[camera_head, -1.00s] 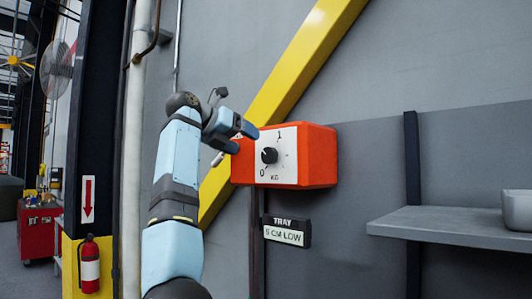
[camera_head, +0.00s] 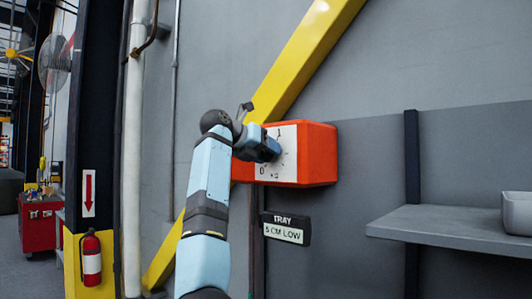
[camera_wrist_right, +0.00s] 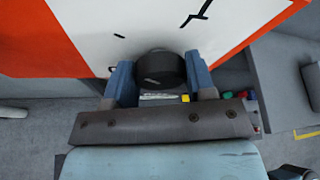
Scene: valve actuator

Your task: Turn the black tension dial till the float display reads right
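The black tension dial (camera_wrist_right: 160,68) sits on the white scale plate (camera_head: 284,163) of an orange box on the wall. In the head view my right gripper (camera_head: 272,149) covers it. In the right wrist view my right gripper (camera_wrist_right: 160,82) has one finger on each side of the dial, very close to it. I cannot tell if both fingers press on it. The dial's pointer is hidden. The float display (camera_head: 286,229) below the box reads "TRAY 5 CM LOW". My left gripper is not in view.
The orange box (camera_head: 317,154) sticks out from the grey wall. A yellow diagonal beam (camera_head: 300,60) runs behind it. A grey shelf (camera_head: 450,225) with a pale tray (camera_head: 517,211) is at the right. A white pipe (camera_head: 134,150) and a fire extinguisher (camera_head: 91,258) are at the left.

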